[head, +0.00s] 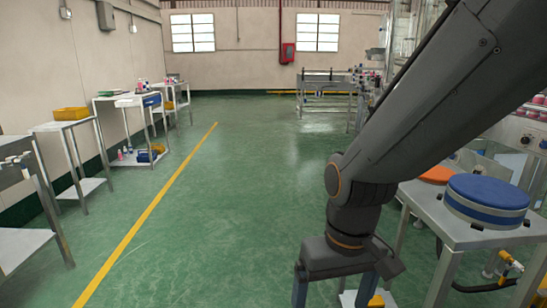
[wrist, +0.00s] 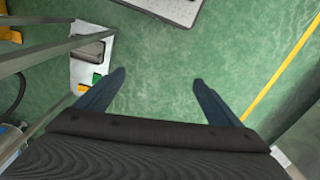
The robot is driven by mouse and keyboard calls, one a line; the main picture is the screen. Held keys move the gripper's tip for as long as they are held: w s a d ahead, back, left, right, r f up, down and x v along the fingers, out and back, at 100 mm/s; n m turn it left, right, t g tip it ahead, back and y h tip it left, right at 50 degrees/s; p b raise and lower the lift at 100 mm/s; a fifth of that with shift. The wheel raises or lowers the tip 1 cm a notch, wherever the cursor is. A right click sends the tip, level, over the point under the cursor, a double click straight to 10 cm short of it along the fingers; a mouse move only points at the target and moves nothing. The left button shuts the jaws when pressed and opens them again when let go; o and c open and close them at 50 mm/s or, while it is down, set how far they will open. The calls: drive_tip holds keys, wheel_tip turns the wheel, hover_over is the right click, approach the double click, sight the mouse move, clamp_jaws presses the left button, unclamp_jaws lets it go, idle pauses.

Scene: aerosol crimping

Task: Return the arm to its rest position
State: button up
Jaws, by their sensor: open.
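My gripper (wrist: 160,85) is open and empty in the wrist view, its two blue-grey fingers spread apart over bare green floor. In the head view my dark grey arm runs from the upper right down to the gripper (head: 336,290) at the lower middle, whose fingertips are cut off by the bottom edge. The gripper hangs beside the steel table on the right, left of it. Nothing is between the fingers.
A steel table (head: 440,225) on the right carries a blue round-topped item (head: 487,192) and an orange one (head: 437,175). Side tables (head: 66,124) line the left wall. The green floor (head: 215,210) between is clear, with a yellow line (head: 150,210).

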drive_tip(key=s+d+r+m+p, duration=0.2)
drive_tip(key=d+r+p, duration=0.7)
drive_tip(key=r+p, duration=0.2)
drive_tip(key=shift+s+h+p, duration=0.15)
drive_tip(key=shift+h+p, duration=0.15)
drive_tip(key=shift+p, duration=0.9)
